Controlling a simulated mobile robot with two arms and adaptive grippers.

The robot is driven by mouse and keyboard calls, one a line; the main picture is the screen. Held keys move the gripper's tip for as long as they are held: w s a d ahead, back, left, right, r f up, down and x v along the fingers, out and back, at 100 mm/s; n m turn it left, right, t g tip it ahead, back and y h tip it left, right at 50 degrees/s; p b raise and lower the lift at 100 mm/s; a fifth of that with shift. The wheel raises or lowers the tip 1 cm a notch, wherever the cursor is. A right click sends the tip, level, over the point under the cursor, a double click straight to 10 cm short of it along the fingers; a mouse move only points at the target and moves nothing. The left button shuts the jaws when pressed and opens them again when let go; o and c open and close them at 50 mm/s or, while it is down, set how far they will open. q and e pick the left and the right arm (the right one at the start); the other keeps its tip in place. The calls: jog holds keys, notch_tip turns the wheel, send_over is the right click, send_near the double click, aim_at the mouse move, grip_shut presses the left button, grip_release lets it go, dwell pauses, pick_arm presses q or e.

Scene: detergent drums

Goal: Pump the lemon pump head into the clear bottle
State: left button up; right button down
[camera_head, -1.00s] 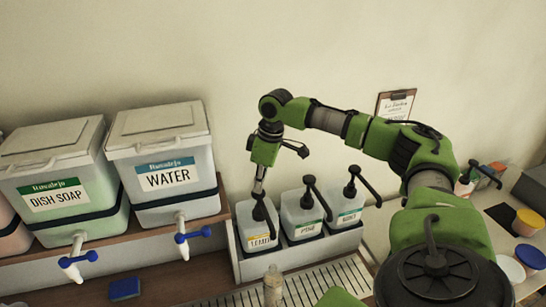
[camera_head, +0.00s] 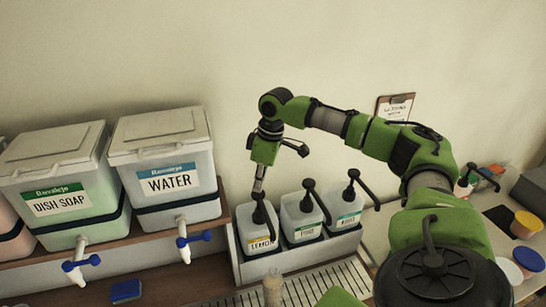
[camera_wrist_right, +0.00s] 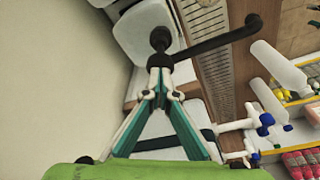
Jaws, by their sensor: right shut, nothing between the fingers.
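The lemon pump head (camera_head: 259,211) is black, with a long spout, on a pale bottle labelled LEMON (camera_head: 260,245) at the left of a row of three. In the right wrist view the pump head (camera_wrist_right: 161,38) lies just beyond my fingertips, its spout reaching right. My right gripper (camera_head: 259,188) is shut and empty, pointing down at the top of the pump head; its shut fingers also show in the wrist view (camera_wrist_right: 160,64). They seem to touch the pump head. The clear bottle (camera_head: 272,290) stands below the spout, cut by the lower picture edge. My left gripper is out of view.
Two more pump bottles (camera_head: 302,218) (camera_head: 347,210) stand close on the right in the same white holder. WATER (camera_head: 168,158) and DISH SOAP (camera_head: 62,180) drums with blue taps are on a shelf at left. A blue sponge (camera_head: 126,291) lies below them.

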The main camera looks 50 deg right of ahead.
aim_at(259, 196)
jog(key=shift+f+b, duration=0.7)
jog(key=shift+f, duration=1.8)
jog(key=shift+r, duration=0.1)
jog(key=shift+r+p, duration=1.05)
jog(key=shift+r, duration=1.8)
notch_tip(259, 196, up, 6)
